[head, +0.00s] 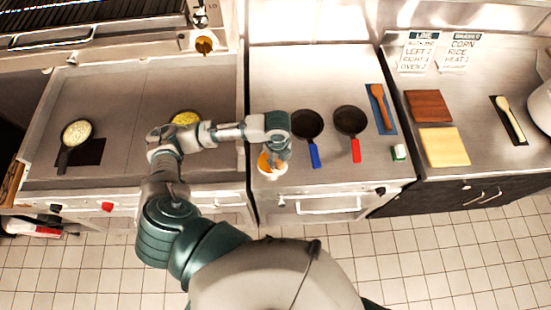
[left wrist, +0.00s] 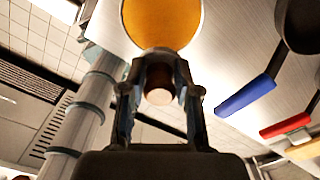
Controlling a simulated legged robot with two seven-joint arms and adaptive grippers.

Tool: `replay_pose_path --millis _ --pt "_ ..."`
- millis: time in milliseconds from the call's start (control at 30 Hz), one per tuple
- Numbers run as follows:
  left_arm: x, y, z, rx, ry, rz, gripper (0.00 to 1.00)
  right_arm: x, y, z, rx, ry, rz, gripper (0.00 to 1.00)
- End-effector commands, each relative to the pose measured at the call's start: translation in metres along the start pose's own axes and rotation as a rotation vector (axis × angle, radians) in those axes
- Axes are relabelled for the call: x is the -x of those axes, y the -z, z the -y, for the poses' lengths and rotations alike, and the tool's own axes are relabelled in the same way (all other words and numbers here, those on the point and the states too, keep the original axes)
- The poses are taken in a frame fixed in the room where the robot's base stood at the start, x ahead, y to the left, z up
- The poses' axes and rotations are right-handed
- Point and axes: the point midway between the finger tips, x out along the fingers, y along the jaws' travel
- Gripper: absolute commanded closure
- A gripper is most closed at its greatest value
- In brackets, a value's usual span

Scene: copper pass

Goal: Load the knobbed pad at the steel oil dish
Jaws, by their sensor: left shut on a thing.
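My left gripper (head: 275,158) is at the front left of the middle steel counter. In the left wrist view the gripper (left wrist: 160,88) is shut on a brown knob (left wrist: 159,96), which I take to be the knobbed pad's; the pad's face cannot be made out. The oil dish (head: 265,163), with orange oil and a pale rim, is right by the fingers. It also shows in the left wrist view (left wrist: 162,22), just beyond the fingertips. Whether the pad touches the oil is hidden. My right gripper is not in view.
Two dark pans, one with a blue handle (head: 315,156) and one with a red handle (head: 356,152), stand right of the gripper. A wooden spatula (head: 379,96) lies on a blue mat. A green-and-white item (head: 398,152) sits near the front edge. Two filled pans are on the left.

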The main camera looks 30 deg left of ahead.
Motion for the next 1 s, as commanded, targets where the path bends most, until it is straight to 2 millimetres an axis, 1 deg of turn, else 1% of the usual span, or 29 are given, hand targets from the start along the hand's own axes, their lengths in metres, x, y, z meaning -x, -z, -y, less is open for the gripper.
replay_pose_path --millis 33,167,200,400,500,600,700,867,1000 --pt "0.007 -0.003 0.001 -0.077 0.001 0.001 0.96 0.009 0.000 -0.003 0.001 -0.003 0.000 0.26" --pt "0.017 -0.012 0.004 -0.376 -0.002 -0.002 0.96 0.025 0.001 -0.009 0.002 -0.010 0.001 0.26" --pt "0.020 -0.015 0.004 -0.478 -0.003 -0.003 0.96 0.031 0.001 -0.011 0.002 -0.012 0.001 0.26" --pt "0.031 -0.028 0.009 -0.953 -0.003 -0.005 0.96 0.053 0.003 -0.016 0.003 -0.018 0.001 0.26" --pt "0.035 -0.033 0.010 -1.141 -0.002 -0.006 0.96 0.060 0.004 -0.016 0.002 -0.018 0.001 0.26" --pt "0.037 -0.037 0.011 -1.277 -0.002 -0.007 0.96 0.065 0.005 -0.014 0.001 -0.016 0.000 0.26" --pt "0.038 -0.039 0.012 -1.360 -0.001 -0.006 0.96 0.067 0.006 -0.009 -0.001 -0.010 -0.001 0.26" --pt "0.035 -0.039 0.013 -1.405 -0.002 -0.006 0.96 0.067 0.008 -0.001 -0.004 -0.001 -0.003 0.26" --pt "0.026 -0.039 0.012 -1.406 -0.002 -0.007 0.96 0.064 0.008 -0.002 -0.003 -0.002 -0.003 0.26"
